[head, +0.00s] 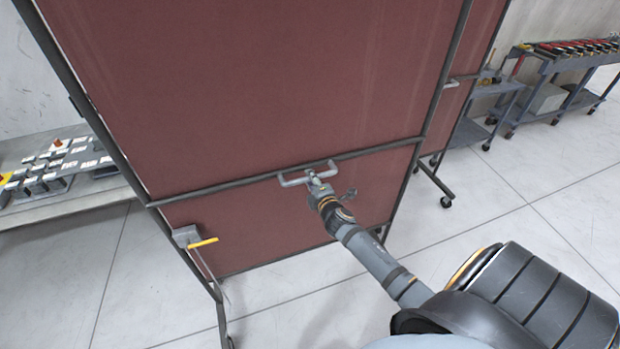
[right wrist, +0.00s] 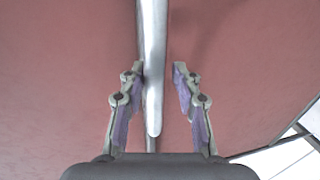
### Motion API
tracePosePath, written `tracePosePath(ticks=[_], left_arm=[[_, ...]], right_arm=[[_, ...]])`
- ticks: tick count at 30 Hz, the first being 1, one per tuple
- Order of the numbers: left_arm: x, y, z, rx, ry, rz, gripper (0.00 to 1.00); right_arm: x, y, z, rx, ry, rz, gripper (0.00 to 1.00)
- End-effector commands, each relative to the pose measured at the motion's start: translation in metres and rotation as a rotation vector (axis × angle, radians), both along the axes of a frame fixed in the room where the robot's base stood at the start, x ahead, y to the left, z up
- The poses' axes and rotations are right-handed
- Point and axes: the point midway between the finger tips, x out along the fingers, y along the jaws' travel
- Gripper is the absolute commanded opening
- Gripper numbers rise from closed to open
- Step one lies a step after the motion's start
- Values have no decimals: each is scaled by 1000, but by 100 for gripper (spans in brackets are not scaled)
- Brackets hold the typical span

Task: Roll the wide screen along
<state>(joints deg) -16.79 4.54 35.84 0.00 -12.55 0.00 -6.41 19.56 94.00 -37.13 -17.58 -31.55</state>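The wide screen (head: 250,90) is a tall dark-red panel in a grey tube frame and fills much of the head view. A U-shaped grey handle (head: 292,182) is fixed on its middle rail. My right gripper (head: 314,180) is at this handle. In the right wrist view the handle bar (right wrist: 154,60) runs between the two open fingers of the gripper (right wrist: 160,78). The bar lies close to the left finger; a gap shows to the right finger. I cannot tell whether the left finger touches it. My left gripper is out of view.
A yellow lever (head: 203,242) sits on the screen's left post. A caster (head: 446,201) stands at the right foot. A table with small blocks (head: 60,165) is at left. Wheeled carts (head: 565,65) stand along the back right wall. Pale tiled floor (head: 530,190) is clear at right.

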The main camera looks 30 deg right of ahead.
Motion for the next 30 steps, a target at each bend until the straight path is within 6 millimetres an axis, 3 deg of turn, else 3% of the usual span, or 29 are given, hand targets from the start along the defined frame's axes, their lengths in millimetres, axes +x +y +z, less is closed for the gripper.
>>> tracePosePath(ticks=[6, 11, 14, 24, 30], left_arm=[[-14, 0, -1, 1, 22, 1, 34], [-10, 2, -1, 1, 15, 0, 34], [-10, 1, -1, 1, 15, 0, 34], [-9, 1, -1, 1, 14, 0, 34], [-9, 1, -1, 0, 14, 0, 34]], right_arm=[[1, 0, 2, -1, -5, 1, 40], [-2, 1, 4, -3, -5, 1, 40], [-16, 4, 6, -3, -4, 2, 40], [-92, 23, 22, -3, -3, 4, 40], [-114, 28, 27, -2, -6, 1, 40]])
